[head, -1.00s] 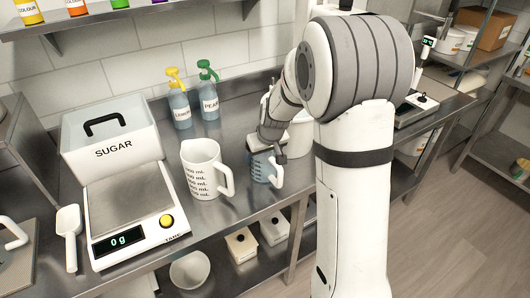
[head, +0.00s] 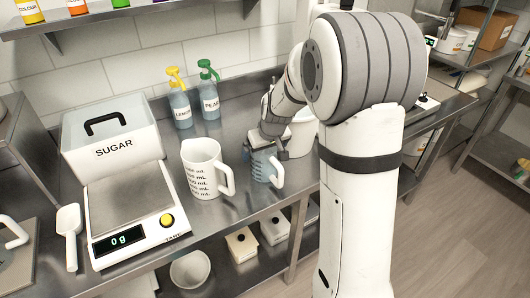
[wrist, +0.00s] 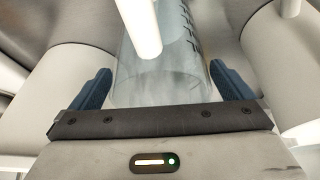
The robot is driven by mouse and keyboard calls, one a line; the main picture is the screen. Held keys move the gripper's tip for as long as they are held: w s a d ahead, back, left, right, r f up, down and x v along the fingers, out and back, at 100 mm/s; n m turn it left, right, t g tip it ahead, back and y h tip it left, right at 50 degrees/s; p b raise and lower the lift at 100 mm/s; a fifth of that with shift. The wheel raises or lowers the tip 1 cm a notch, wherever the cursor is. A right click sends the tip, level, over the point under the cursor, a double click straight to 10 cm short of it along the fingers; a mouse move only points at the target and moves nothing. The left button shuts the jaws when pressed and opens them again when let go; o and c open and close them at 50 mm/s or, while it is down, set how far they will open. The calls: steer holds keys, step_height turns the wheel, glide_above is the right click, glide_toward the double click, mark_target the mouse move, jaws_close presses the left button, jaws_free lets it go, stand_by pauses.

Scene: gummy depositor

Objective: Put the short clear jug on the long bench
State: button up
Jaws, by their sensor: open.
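The short clear jug (head: 261,167) stands upright on the steel bench, just right of a taller white jug. It is bluish and see-through, with a white handle on its right side. My gripper (head: 264,146) is at the jug's upper part and hides some of it. In the wrist view the clear jug (wrist: 160,80) is between the two blue fingers of my gripper (wrist: 160,88), which are apart on either side of it. The white handle crosses in front of the jug there. The long bench (head: 232,205) runs under these things.
The tall white jug (head: 200,172) stands close on the left. A scale (head: 130,215) and sugar bin (head: 110,140) are further left. A white tub (head: 302,135) is close on the right. Bare bench shows in front of the bottles.

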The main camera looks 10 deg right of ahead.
steer(key=a+v, duration=0.1)
steer(key=v, duration=0.9)
steer(key=s+m+g+h, duration=0.1)
steer(key=s+m, duration=0.1)
steer(key=s, duration=2.3)
steer(key=shift+d+m+b, duration=0.3)
steer(key=shift+d+b, duration=0.05)
steer(key=shift+d, duration=0.05)
